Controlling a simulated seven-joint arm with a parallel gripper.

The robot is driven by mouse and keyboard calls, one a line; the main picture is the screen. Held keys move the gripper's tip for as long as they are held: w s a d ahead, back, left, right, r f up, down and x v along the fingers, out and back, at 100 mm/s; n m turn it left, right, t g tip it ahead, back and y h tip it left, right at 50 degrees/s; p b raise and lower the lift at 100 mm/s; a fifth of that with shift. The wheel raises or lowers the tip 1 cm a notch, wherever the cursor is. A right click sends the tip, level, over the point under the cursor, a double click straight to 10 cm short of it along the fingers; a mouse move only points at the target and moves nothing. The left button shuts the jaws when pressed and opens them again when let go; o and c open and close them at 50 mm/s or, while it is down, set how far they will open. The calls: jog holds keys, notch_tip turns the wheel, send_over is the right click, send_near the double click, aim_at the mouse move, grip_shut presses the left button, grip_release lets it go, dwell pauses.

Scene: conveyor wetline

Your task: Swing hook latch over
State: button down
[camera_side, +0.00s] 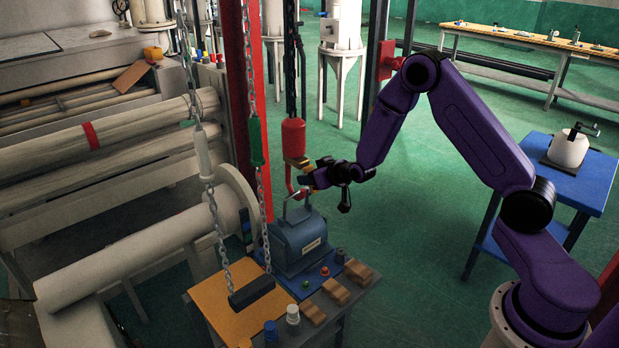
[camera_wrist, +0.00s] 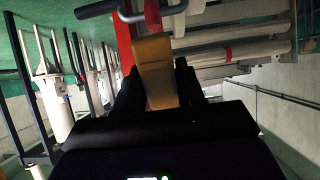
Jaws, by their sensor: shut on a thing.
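A red hook (camera_side: 293,136) hangs on a dark chain above a blue machine block (camera_side: 298,243). Its lower end is close to the block's grey lifting handle (camera_side: 284,206); I cannot tell whether the handle sits fully inside the hook. A yellow latch (camera_side: 295,161) is on the hook's right side. In the wrist view the latch (camera_wrist: 154,68) lies between my dark fingers, in front of the red hook (camera_wrist: 125,40). My gripper (camera_side: 309,176) reaches in from the right and is shut on the latch. The fingertips are small and partly hidden in the side view.
A bench (camera_side: 229,291) under the block holds wooden blocks, buttons and small cylinders. A red post (camera_side: 240,60) and pale rollers (camera_side: 110,130) stand left.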

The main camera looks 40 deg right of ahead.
jog(key=shift+s+r+g, duration=0.1)
jog(key=shift+r+g, duration=0.15)
jog(key=shift+g, duration=0.6)
jog(key=shift+s+r+g, duration=0.15)
jog(key=shift+r+g, duration=0.1)
jog(key=shift+g, duration=0.65)
jog(key=shift+s+r+g, duration=0.1)
jog(key=shift+r+g, duration=0.15)
jog(key=shift+g, duration=0.6)
jog(key=shift+s+r+g, duration=0.1)
jog(key=shift+r+g, duration=0.15)
jog(key=shift+g, duration=0.75)
jog(key=shift+r+g, duration=0.25)
jog(key=shift+g, duration=0.75)
jog(key=shift+r+g, duration=0.1)
jog(key=shift+g, duration=0.3)
jog(key=c, duration=0.8)
grip_release()
jog(key=shift+o, duration=0.2)
jog(key=shift+r, duration=0.1)
jog(key=s+r, duration=0.3)
jog(key=r, duration=1.4)
